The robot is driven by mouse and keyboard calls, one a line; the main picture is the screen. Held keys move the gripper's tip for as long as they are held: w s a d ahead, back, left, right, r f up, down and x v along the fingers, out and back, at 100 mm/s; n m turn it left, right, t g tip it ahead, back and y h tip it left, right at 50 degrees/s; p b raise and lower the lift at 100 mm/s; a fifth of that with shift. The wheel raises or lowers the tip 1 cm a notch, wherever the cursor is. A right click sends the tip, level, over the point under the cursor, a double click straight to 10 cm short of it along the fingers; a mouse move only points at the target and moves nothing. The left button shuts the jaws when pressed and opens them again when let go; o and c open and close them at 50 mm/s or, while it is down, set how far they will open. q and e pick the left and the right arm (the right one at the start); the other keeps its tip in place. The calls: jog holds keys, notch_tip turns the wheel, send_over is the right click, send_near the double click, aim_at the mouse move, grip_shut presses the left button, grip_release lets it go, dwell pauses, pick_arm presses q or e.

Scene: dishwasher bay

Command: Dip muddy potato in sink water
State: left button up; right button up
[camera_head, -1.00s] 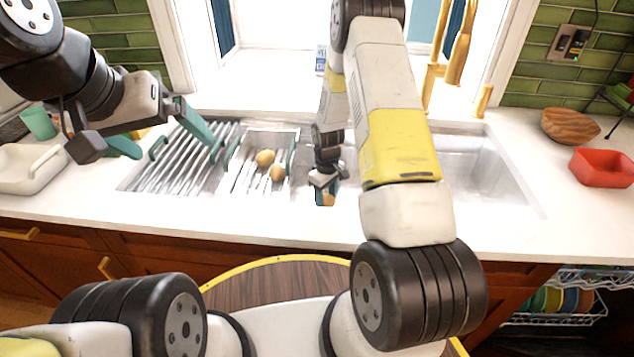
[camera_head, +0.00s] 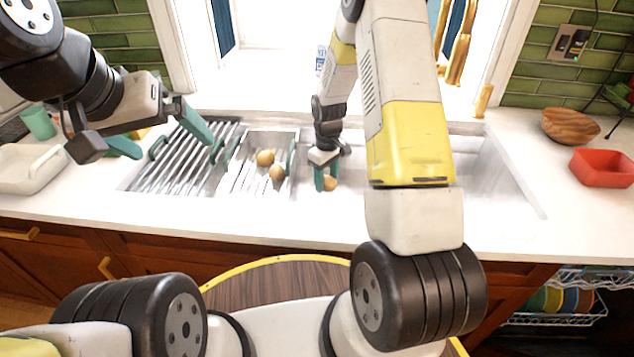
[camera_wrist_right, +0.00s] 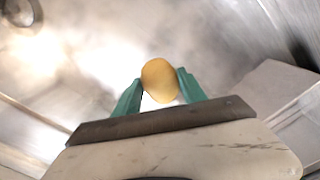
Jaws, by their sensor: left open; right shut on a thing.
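My right gripper (camera_head: 326,178) is shut on a yellow-brown potato (camera_head: 330,184), low in the left part of the sink basin (camera_head: 480,165). In the right wrist view the potato (camera_wrist_right: 159,80) sits between the two green fingers, and I see no mud on its visible side. The grey metal of the sink lies behind it. I cannot tell whether the potato touches water. Two more potatoes (camera_head: 265,158) lie in a metal colander tray left of the gripper. My left gripper (camera_head: 172,150) is open and empty above the drying rack's left side.
A slatted metal rack (camera_head: 185,165) fills the left of the sink. A gold faucet (camera_head: 458,45) stands behind the basin. A wooden bowl (camera_head: 570,126) and a red bowl (camera_head: 603,167) are on the right counter. A white dish (camera_head: 28,168) is at the left.

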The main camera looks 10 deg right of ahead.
aim_at(327, 178)
jog(key=shift+r, duration=7.55)
jog(key=shift+r, duration=0.1)
notch_tip(327, 178, up, 4)
jog(key=shift+f, duration=0.1)
